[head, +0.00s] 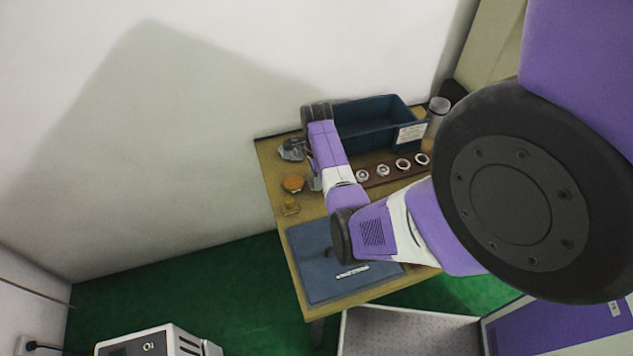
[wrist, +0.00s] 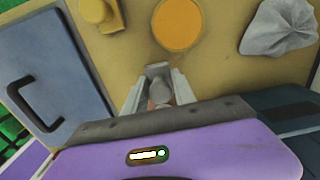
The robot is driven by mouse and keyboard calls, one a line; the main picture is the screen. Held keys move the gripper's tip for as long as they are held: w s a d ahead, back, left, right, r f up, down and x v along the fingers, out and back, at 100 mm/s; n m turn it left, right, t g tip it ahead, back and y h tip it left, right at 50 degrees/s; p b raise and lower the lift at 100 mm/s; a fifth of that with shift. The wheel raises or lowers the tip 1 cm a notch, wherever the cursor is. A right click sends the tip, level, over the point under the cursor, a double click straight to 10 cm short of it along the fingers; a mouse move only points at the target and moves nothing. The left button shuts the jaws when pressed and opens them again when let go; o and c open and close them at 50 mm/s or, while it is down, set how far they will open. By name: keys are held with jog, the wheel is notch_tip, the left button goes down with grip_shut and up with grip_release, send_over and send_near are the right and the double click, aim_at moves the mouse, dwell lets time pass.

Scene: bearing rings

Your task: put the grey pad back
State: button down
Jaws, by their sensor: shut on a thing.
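My gripper (wrist: 158,92) is shut on a small grey piece (wrist: 157,69), which looks to be the grey pad. It is held between the fingertips above the tan tabletop; whether it touches the top I cannot tell. In the head view my gripper (head: 315,181) is mostly hidden by my own arm, and the held piece cannot be made out there. Beyond the fingertips in the wrist view lies an orange disc (wrist: 178,25), apart from the gripper. In the head view the orange disc (head: 293,182) is near the table's left edge.
A crumpled grey cloth (head: 290,150) and a yellow knob-like piece (head: 290,206) lie near the left edge. A dark blue bin (head: 410,117) stands behind a brown strip (head: 393,178) bearing several metal rings. A blue panel (head: 310,285) with a black handle is in front.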

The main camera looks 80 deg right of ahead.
jog(key=shift+f, duration=0.95)
jog(key=shift+f, duration=0.1)
jog(key=c, duration=1)
grip_release()
notch_tip(320, 180, up, 12)
jog(key=shift+r, duration=0.15)
